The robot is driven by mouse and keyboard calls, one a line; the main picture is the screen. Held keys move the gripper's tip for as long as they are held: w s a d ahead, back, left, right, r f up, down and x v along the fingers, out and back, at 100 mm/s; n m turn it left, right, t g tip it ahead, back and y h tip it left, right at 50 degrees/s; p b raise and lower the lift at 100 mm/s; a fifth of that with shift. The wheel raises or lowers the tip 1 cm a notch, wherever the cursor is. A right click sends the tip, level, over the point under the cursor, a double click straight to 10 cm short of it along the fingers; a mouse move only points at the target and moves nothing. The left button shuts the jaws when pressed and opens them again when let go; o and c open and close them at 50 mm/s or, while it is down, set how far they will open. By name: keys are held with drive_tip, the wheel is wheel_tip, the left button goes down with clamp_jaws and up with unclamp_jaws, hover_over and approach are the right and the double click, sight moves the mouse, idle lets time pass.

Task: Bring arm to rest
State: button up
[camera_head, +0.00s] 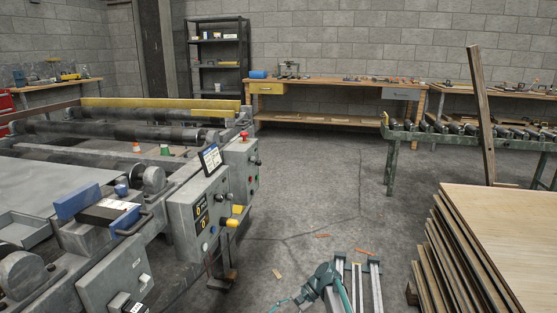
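A dark teal, rounded, jointed form shows at the bottom edge, a little right of centre, and I cannot tell whether it is part of my arm. Pale metal bars stand close beside it on its right. I make out no gripper fingers anywhere in the head view, so my gripper's pose and anything in it are hidden.
A stack of veneer sheets (505,225) fills the lower right. A large grey machine with a control box (202,212) fills the left. A roller conveyor (466,137) and workbenches (340,84) stand behind. Open concrete floor (320,185) with small wood scraps lies between.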

drive_tip(key=s+d+f+n+g+h, duration=0.25)
drive_tip(key=s+d, duration=0.35)
drive_tip(key=s, duration=0.9)
drive_tip(key=s+d+f+n+g+h, duration=0.25)
drive_tip(key=s+d+h, duration=0.2)
drive_tip(key=s, duration=1.05)
drive_tip(key=s+d+f+n+g+h, duration=0.1)
drive_tip(key=s+d+f+g+h, duration=0.35)
drive_tip(key=s, duration=1.05)
wheel_tip(320, 180, up, 17)
drive_tip(key=s+d+t+y+p, duration=0.1)
drive_tip(key=t+p, duration=0.5)
drive_tip(key=p, duration=2.7)
drive_tip(key=shift+s+y, duration=0.35)
drive_tip(key=shift+s, duration=0.3)
drive_tip(key=shift+d+t, duration=0.1)
drive_tip(key=shift+t, duration=0.15)
